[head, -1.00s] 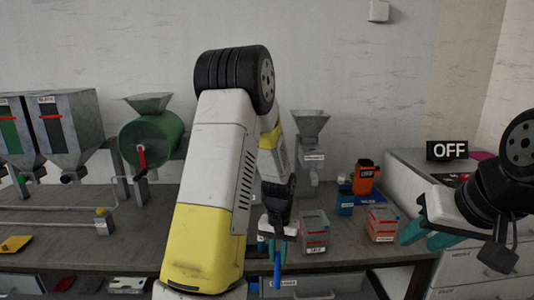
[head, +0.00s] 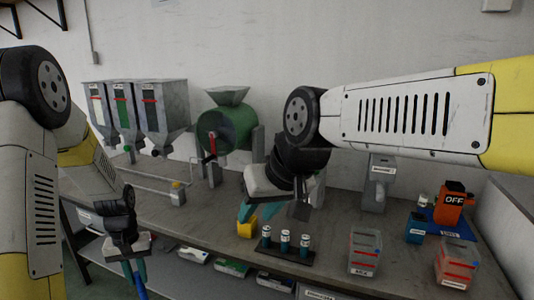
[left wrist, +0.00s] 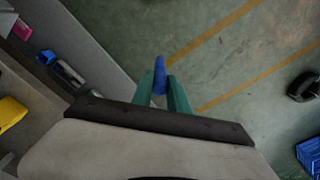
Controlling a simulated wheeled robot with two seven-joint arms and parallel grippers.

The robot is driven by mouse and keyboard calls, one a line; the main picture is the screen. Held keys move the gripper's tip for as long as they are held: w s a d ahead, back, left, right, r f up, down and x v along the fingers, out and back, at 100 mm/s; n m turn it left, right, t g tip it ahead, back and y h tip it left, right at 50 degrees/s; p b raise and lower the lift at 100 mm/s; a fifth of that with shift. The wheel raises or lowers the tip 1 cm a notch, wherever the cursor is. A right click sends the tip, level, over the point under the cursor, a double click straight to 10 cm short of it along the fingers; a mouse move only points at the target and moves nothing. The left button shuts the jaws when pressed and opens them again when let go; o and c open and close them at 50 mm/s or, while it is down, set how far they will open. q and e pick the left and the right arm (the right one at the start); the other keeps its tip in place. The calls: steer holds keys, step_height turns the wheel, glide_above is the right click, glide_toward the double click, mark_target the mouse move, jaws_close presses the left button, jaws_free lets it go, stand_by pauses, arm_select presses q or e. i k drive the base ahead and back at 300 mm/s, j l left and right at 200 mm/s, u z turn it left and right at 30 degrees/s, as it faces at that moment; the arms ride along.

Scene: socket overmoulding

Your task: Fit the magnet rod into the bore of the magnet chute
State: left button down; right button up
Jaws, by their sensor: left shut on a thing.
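My left gripper (head: 134,268) hangs low at the left of the head view, in front of the bench. It is shut on a blue rod (head: 141,287), probably the magnet rod. In the left wrist view the rod (left wrist: 160,74) stands out between the teal fingers, with the floor behind. A grey chute (head: 376,187) with a small label, probably the magnet chute, stands toward the back right of the bench. My right arm hides its top, and I cannot make out its bore. My right gripper (head: 255,213) is above a yellow block (head: 246,229); I cannot tell whether it grips it.
A dark rack (head: 287,254) with three capped cylinders stands at the bench front. Two clear boxes (head: 364,254) (head: 456,264) and an orange OFF unit (head: 453,208) are at the right. Grey hoppers (head: 162,110) and a green drum (head: 226,126) stand at the back left.

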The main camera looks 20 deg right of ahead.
mark_target(382, 175)
steer(key=l+u, duration=0.2)
steer(key=u, duration=1.35)
steer(key=k+l+u, duration=0.1)
steer(key=k+u, duration=0.35)
steer(key=k+z, duration=0.15)
steer(key=z, duration=0.2)
steer(key=k+z, duration=0.2)
steer(key=z, duration=0.15)
steer(key=k+l+z, duration=0.1)
steer(key=z, duration=0.2)
steer(key=k+z, duration=0.1)
steer(key=z, duration=0.35)
steer(key=k+z, duration=0.1)
steer(key=z, duration=0.3)
steer(key=l+z, duration=0.15)
steer(key=z, duration=0.3)
steer(key=k+l+z, duration=0.15)
steer(key=z, duration=0.3)
